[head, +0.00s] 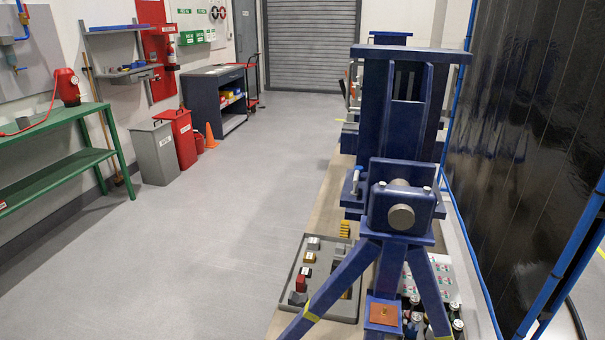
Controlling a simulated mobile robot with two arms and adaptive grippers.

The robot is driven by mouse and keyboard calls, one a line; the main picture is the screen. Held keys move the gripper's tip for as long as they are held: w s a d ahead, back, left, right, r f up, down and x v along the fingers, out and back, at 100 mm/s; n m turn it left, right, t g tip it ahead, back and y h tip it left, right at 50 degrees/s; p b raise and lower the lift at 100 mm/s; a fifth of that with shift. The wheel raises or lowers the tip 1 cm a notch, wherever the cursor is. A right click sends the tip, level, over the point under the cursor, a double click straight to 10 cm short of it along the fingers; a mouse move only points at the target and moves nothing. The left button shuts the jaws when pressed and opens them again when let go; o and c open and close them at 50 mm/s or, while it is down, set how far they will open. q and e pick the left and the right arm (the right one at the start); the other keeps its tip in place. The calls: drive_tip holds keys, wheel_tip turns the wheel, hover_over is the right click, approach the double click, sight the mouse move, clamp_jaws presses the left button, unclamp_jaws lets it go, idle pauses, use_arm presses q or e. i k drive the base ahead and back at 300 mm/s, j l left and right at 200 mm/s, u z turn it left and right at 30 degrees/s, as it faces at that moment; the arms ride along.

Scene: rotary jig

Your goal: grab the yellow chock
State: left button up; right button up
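A grey tray (330,314) sits low at the bottom centre, partly behind a leg of the blue jig (400,195). Another yellow, ridged piece (345,229) stands just beyond the tray, close to the jig. Both are small, and I cannot tell which one is the yellow chock. Neither of my grippers is in view.
The tall blue jig frame and its splayed legs block the right centre. Dark bottles (457,328) stand behind its legs. A dark screen with blue posts (525,120) closes off the right. The grey floor (220,230) is clear left of the jig.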

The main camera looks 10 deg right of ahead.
sight(344, 224)
drive_tip(key=i+j+u, duration=0.4)
drive_tip(key=j, duration=0.3)
drive_tip(key=i+j+u, duration=0.4)
drive_tip(key=j, duration=0.25)
drive_tip(key=i+j+u, duration=0.4)
drive_tip(key=i, duration=0.25)
drive_tip(key=i+z, duration=0.5)
drive_tip(key=i+j+z, duration=0.15)
drive_tip(key=i+z, duration=0.3)
